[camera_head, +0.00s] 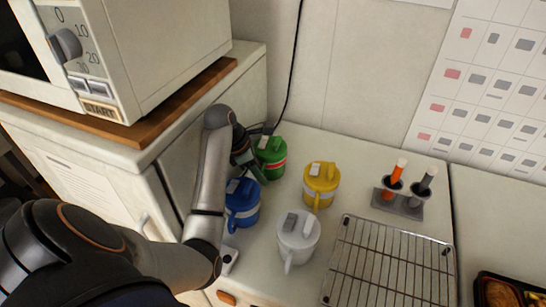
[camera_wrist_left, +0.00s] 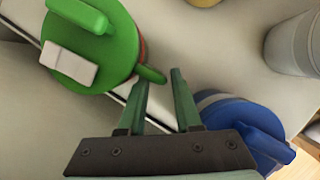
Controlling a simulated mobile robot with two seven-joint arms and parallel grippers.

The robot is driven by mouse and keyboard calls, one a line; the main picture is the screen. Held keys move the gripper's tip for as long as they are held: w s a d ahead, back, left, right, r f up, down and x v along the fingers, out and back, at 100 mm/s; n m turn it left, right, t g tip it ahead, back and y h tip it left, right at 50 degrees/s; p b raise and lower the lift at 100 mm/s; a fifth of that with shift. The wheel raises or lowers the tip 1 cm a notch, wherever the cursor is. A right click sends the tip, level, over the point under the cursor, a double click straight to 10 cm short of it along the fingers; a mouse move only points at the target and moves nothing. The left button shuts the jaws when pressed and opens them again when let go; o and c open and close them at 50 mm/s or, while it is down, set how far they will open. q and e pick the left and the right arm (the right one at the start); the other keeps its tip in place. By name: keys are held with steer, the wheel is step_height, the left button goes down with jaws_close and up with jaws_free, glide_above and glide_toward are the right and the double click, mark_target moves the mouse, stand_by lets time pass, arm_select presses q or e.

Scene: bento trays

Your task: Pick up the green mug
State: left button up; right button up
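The green mug (camera_head: 272,160) stands upright on the counter against the back wall, with a lid and a red-and-white band. In the left wrist view the green mug (camera_wrist_left: 112,62) fills the upper left, and its handle (camera_wrist_left: 150,74) points toward my fingers. My left gripper (camera_head: 253,166) is just in front of the green mug in the head view. In the left wrist view my left gripper (camera_wrist_left: 160,80) is open, with the handle's end at the gap between its fingertips. I cannot tell whether they touch. My right gripper is not in view.
The blue mug (camera_head: 244,209) stands right beside my left gripper; it also shows in the wrist view (camera_wrist_left: 226,112). A yellow mug (camera_head: 321,183) and a white mug (camera_head: 300,240) stand to the right. A wire rack (camera_head: 388,262) and a microwave (camera_head: 165,50) flank the area.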

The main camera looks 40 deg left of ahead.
arm_select(q)
steer(key=shift+s, duration=0.1)
jaws_close()
steer(key=shift+r, duration=0.2)
stand_by(1.1)
